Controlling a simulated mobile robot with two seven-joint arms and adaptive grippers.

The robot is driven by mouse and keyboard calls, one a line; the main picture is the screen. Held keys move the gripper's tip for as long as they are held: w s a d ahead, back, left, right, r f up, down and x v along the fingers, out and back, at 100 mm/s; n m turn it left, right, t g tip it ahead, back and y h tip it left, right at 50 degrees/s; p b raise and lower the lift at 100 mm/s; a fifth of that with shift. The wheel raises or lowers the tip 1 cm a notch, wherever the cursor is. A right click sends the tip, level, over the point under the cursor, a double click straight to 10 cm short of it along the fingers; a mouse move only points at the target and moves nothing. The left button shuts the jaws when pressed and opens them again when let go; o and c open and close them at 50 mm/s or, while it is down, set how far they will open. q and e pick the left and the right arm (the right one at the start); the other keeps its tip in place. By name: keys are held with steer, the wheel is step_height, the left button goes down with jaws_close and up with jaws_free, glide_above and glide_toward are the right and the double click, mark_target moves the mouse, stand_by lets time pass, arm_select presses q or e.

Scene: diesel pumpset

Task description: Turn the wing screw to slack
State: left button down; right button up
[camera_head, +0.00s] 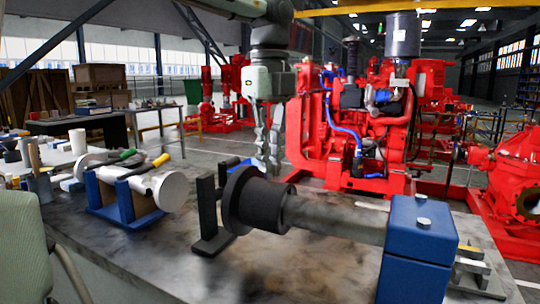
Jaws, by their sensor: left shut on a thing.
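My left gripper (269,150) hangs from the arm at the top centre and points straight down. Its grey fingers are close together, and their tips are just behind the dark round collar (262,203) on the bench. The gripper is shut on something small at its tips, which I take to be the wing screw. The wing screw itself is too small and covered to make out. A grey shaft (335,218) runs from the collar to a blue block (412,255) with round bolt heads on top. My right gripper is not in view.
A black upright stand (208,215) is left of the collar. A blue cradle (125,200) holds a metal cylinder (170,190). Tools and a cup of brushes crowd the bench's left. A red diesel pumpset (340,130) stands behind. The bench front (270,275) is clear.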

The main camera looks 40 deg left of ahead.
arm_select(q)
steer(key=shift+n, duration=0.3)
steer(key=c, duration=1.6)
jaws_free()
steer(key=shift+c, duration=0.2)
step_height(320, 180, up, 12)
